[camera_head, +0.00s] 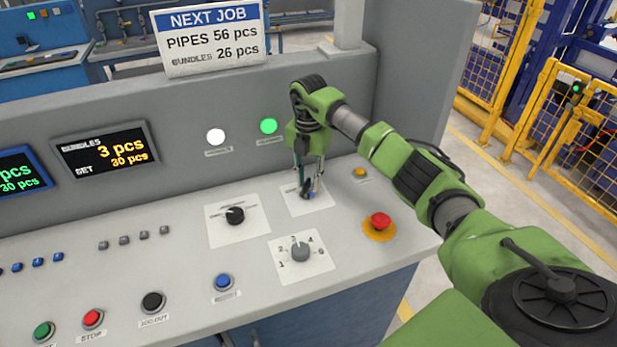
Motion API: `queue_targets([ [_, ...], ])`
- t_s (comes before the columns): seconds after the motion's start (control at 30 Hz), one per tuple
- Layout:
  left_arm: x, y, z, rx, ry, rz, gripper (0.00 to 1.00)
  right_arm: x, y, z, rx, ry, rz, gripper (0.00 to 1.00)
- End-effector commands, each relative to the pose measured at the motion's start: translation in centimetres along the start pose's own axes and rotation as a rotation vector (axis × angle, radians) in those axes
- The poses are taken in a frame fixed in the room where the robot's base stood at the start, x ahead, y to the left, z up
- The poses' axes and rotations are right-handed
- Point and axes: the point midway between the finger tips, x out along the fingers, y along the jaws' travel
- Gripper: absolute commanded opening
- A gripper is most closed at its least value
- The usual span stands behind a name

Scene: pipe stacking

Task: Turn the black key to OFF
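My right gripper (311,184) points down at a white plate (322,205) on the sloped console, right of centre. A small dark key-like part (305,194) shows at the fingertips, with a bit of blue beside it. The fingers hide most of this switch and its lettering, so I cannot tell which way it is turned or whether the fingers touch it. The finger gap is too small to judge. My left gripper is not in view.
A black rotary knob (235,215) is left of the gripper. A grey numbered selector (300,252) is in front, and a red mushroom button (380,221) is to the right. A lit green lamp (268,126) is on the upright panel behind. Several push buttons line the console's left front.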

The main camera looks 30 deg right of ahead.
Motion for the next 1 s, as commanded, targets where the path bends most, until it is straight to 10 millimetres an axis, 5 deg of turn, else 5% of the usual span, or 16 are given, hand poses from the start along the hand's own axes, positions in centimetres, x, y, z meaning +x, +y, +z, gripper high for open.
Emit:
queue_targets([
  [0.17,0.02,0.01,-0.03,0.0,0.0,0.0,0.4,0.02,0.02,-0.01,0.0,0.0,0.0,0.24],
  [0.3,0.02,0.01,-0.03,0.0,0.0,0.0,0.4,0.0,0.02,-0.01,0.0,0.0,0.0,0.0],
  [0.67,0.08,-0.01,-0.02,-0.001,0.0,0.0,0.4,-0.06,0.05,0.03,-0.022,0.0,0.001,0.0],
  [1.0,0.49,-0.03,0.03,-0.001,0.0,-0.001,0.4,-0.08,0.33,0.04,-0.209,-0.001,0.002,0.0],
])
